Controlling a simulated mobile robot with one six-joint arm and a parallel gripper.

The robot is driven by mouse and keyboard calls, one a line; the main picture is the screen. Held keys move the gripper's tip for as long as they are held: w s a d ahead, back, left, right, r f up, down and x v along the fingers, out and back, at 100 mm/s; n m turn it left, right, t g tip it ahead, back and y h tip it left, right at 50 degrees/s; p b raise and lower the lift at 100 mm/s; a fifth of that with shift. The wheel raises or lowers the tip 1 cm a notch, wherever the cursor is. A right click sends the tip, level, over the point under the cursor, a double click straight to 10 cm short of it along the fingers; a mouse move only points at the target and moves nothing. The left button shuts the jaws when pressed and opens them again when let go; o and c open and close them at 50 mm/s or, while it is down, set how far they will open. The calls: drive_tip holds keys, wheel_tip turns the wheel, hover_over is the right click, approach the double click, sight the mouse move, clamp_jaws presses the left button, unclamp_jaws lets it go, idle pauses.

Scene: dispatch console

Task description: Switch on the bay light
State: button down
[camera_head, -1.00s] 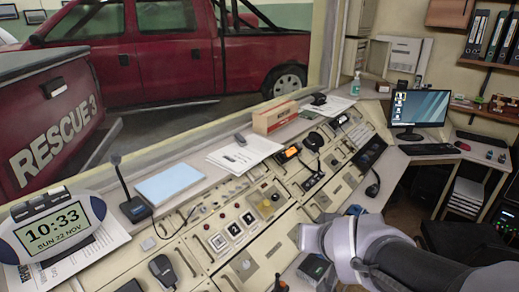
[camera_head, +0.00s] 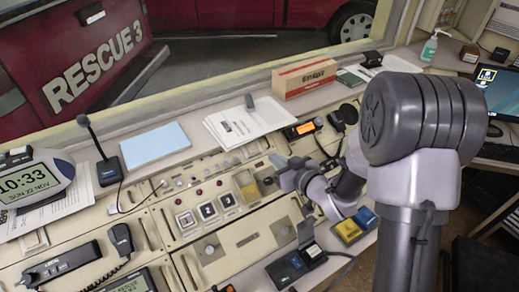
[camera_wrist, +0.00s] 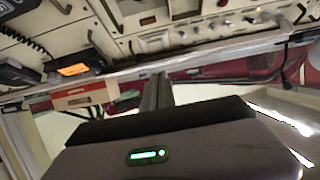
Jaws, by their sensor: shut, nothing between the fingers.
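The beige dispatch console (camera_head: 190,252) fills the lower part of the head view. I cannot read which control is marked for the bay light. My gripper (camera_head: 279,162) is shut and empty, above the console right of the yellow control; contact cannot be told. In the wrist view, my shut fingers (camera_wrist: 156,92) stand before the panel with small knobs (camera_wrist: 195,32) and a red indicator (camera_wrist: 222,3).
Papers (camera_head: 243,122), a blue pad (camera_head: 154,145), a desk microphone (camera_head: 107,170) and an orange-white box (camera_head: 304,78) lie on the ledge behind. A radio with an orange display (camera_head: 304,129) is close right of my gripper. A monitor (camera_head: 496,92) stands far right.

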drive_tip(key=b, duration=0.2)
approach(252, 149)
drive_tip(key=w, duration=0.1)
drive_tip(key=w+a+r, duration=0.1)
drive_tip(key=w+a, duration=0.1)
drive_tip(key=shift+w+a+r, duration=0.15)
drive_tip(key=shift+w+r, duration=0.1)
drive_tip(key=shift+r, duration=0.05)
drive_tip(key=f, duration=0.2)
drive_tip(key=shift+w+a+f+b, duration=0.25)
drive_tip(key=shift+w+f+b, duration=0.05)
drive_tip(key=shift+w, duration=0.1)
drive_tip(key=shift+w+a+f, duration=0.1)
drive_tip(key=shift+w+f, duration=0.1)
drive_tip(key=shift+f, duration=0.15)
